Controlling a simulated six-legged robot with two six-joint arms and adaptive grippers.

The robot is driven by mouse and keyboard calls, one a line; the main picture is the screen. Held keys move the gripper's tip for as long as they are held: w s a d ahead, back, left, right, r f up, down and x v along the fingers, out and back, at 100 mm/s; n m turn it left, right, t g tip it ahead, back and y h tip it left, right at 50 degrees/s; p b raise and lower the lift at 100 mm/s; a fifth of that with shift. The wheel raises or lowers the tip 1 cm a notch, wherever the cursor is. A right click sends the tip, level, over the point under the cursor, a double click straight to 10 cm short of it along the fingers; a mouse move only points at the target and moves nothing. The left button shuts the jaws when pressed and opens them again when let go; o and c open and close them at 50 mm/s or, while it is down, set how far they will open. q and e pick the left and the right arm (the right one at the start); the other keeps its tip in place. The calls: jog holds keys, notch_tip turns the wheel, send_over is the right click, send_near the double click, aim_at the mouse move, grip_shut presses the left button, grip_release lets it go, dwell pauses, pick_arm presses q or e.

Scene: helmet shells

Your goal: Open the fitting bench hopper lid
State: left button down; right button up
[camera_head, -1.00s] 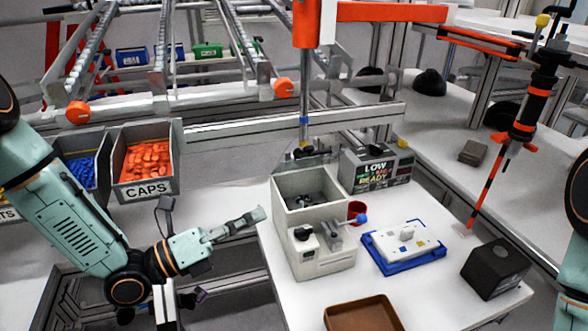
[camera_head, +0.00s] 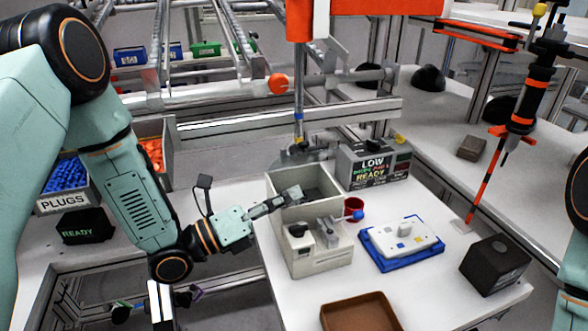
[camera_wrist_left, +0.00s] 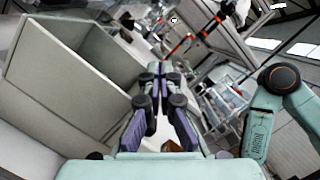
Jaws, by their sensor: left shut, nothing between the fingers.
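The hopper on the fitting bench is an off-white box (camera_head: 274,212) with a dark cavity at its top. I cannot make out a separate lid. Its front carries a small unit (camera_head: 300,238) and a lever with a blue knob (camera_head: 358,215). My left gripper (camera_head: 296,192) is shut and empty, its fingertips overlapping the box's top opening in the head view. In the left wrist view, the closed fingers (camera_wrist_left: 157,72) point forward, with the box (camera_wrist_left: 75,75) large on the left. Contact with the box cannot be told. My right gripper is out of view.
A red cup (camera_head: 354,206), a white-and-blue fixture (camera_head: 402,241), a black block (camera_head: 495,264) and a brown tray (camera_head: 358,312) share the bench. A display box (camera_head: 373,167) reads LOW and READY behind the hopper. An orange-and-black pole (camera_head: 505,150) stands right.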

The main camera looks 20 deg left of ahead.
aim_at(282, 160)
pick_arm(q)
jog(key=shift+w+d+r, duration=0.15)
jog(key=shift+w+d, duration=0.25)
jog(key=shift+w, duration=0.15)
jog(key=w+r+n+p, duration=0.1)
jog(key=w+a+r+p, duration=0.1)
jog(key=r, duration=0.1)
jog(key=w+r+n+p, duration=0.1)
jog(key=w+r, duration=0.1)
jog(key=shift+a+n+y, duration=0.3)
jog(key=shift+a+y, duration=0.05)
jog(key=shift+y, duration=0.05)
jog(key=shift+w+a+r, duration=0.2)
jog(key=shift+r, duration=0.05)
jog(key=shift+w+a+r, duration=0.1)
jog(key=shift+w+r, duration=0.05)
jog(key=shift+w, duration=0.15)
